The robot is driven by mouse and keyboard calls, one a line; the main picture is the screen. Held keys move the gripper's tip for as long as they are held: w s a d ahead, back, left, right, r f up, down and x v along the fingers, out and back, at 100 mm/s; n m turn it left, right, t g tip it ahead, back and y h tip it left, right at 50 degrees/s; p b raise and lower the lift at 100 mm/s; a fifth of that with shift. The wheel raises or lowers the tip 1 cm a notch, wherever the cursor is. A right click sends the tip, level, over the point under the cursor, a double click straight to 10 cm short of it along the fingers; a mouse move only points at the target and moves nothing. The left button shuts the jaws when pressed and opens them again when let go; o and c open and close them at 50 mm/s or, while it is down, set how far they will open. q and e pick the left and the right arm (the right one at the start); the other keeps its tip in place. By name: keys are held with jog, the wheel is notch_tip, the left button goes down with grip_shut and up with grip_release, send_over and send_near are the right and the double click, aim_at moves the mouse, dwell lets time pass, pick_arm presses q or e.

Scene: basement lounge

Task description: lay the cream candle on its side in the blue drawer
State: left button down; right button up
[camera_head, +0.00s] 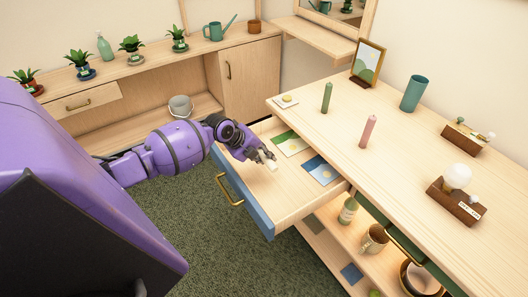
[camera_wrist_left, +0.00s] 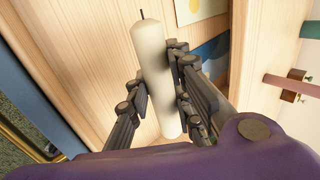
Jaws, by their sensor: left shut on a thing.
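The cream candle (camera_wrist_left: 151,55) is between the two fingers of my left gripper (camera_wrist_left: 160,90), which is shut on it. In the left wrist view its dark wick points to the top of the picture. In the head view only a short pale piece of the candle (camera_head: 271,164) shows at the tips of the left gripper (camera_head: 264,157). The drawer with the blue front (camera_head: 241,191) is pulled open, and the gripper and candle are over its inside. I cannot tell whether the candle touches the drawer floor. My right gripper is not in view.
Green and blue cards (camera_head: 322,171) lie in the drawer's right and back part; its front part is bare. On the dresser top stand a green candle (camera_head: 327,97), a pink candle (camera_head: 368,131) and a teal cup (camera_head: 414,94). A shelf with mugs (camera_head: 375,239) is below.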

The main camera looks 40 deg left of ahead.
pick_arm(q)
notch_tip(320, 180, down, 5)
jog(key=shift+s+r+b, duration=0.1)
jog(key=shift+b, duration=0.65)
jog(key=shift+f+b, duration=0.35)
jog(key=shift+f, duration=0.45)
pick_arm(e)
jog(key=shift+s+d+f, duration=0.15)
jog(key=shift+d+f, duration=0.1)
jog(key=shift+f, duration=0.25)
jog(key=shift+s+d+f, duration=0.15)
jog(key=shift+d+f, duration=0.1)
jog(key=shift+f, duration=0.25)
pick_arm(q)
jog(key=c, duration=1.5)
grip_release()
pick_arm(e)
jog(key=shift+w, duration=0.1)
pick_arm(q)
jog(key=v, duration=1.2)
